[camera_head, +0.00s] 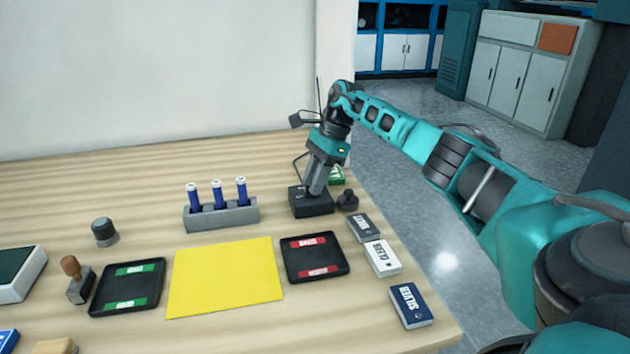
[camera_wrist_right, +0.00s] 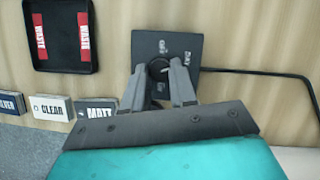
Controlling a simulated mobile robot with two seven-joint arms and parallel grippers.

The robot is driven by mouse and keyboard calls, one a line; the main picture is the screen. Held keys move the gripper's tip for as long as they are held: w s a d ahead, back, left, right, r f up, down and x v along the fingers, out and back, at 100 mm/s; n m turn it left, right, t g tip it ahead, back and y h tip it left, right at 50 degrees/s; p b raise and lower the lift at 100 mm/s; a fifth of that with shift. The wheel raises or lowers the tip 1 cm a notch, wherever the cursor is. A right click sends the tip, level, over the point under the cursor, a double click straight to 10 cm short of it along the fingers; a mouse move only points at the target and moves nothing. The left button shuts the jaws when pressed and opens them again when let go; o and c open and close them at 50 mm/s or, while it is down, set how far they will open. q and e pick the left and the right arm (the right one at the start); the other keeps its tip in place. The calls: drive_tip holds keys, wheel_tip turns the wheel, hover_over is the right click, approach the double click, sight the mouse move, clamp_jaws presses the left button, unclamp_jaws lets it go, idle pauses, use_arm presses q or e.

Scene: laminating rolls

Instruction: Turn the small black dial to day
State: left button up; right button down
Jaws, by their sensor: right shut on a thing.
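The small black dial (camera_wrist_right: 160,68) sits on top of a dark square box (camera_wrist_right: 188,47), with pale lettering around it. The same box (camera_head: 312,207) stands near the right end of the table in the head view, where my gripper hides the dial. My right gripper (camera_wrist_right: 168,72) comes down from above with its fingers on both sides of the dial, shut on it. In the head view the right gripper (camera_head: 314,193) meets the top of the box. The lettering is too small to read surely, so I cannot tell the dial's setting. My left gripper is not in view.
A cable (camera_wrist_right: 260,72) runs from the box. A small dark knob-like object (camera_head: 348,200) stands right beside it. A grey rack (camera_head: 222,216) with blue tubes is to the left. A red-labelled tray (camera_head: 315,259), a yellow sheet (camera_head: 225,277) and several small labelled boxes lie in front.

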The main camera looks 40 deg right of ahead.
drive_tip(key=shift+n, duration=0.5)
drive_tip(key=c, duration=0.9)
unclamp_jaws()
drive_tip(key=shift+r, duration=0.1)
drive_tip(key=w+p+v, duration=0.1)
drive_tip(key=v, duration=1.1)
drive_tip(key=shift+s+d+r, duration=0.2)
drive_tip(key=shift+s+r, duration=0.15)
